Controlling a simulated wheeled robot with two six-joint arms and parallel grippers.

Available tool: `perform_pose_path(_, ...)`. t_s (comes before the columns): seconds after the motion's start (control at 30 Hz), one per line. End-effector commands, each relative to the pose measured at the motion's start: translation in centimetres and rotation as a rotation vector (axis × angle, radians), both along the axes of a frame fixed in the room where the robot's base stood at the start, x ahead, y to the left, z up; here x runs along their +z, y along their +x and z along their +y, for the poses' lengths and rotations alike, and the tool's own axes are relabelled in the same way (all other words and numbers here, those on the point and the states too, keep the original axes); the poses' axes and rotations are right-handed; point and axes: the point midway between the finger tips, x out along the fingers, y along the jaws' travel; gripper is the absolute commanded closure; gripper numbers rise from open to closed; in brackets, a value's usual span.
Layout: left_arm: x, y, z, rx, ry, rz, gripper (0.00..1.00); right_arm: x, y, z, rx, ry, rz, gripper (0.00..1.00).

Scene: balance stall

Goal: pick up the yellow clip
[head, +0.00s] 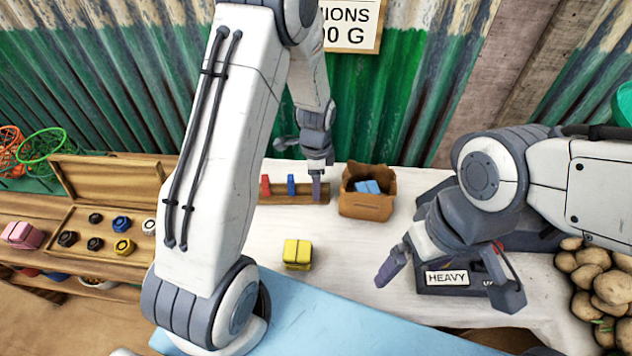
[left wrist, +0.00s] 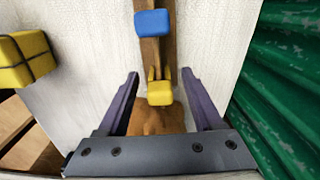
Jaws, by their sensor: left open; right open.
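The yellow clip (left wrist: 160,93) sits at the end of a wooden rail (left wrist: 151,55) in the left wrist view, with a blue clip (left wrist: 152,22) further along. My left gripper (left wrist: 160,75) is open, its fingers on either side of the yellow clip and apart from it. In the head view my left gripper (head: 316,186) points down at the right end of the rail (head: 300,197) and hides the yellow clip. The red clip (head: 265,186) and blue clip (head: 291,185) show there. My right gripper (head: 448,290) is open and empty, over the table's right part.
A cardboard box (head: 365,210) with blue things inside stands just right of the rail. A strapped yellow block (head: 297,255) stands nearer on the white table. A scale marked HEAVY (head: 448,278) and potatoes (head: 605,290) are at the right. A wooden case (head: 105,222) lies at the left.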

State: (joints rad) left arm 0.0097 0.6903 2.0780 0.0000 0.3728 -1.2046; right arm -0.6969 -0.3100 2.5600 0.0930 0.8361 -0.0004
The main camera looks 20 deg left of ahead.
Motion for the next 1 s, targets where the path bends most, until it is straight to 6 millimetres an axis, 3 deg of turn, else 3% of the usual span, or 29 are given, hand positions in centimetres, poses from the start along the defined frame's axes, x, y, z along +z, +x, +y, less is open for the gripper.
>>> perform_pose_path(0.07, 0.0, 0.0, 0.0, 0.000, 0.000, 0.000, 0.32, 0.0, 0.0, 0.0, 0.000, 0.000, 0.000, 0.00)
perform_pose_path(0.23, 0.1, 0.0, 0.0, 0.000, 0.000, 0.000, 0.98, 0.0, 0.0, 0.0, 0.000, 0.000, 0.000, 0.00)
perform_pose_path(0.27, 0.1, 0.0, 0.0, 0.000, 0.000, 0.000, 1.00, 0.0, 0.0, 0.0, 0.000, 0.000, 0.000, 0.00)
perform_pose_path(0.63, 1.0, 0.1, 0.0, 0.000, 0.000, -0.002, 1.00, 0.0, 0.0, 0.0, 0.000, 0.000, 0.000, 0.00)
perform_pose_path(1.0, 8.0, 0.1, 0.0, 0.000, 0.000, -0.004, 1.00, 0.3, 0.0, 0.0, 0.000, 0.000, 0.000, 0.00)
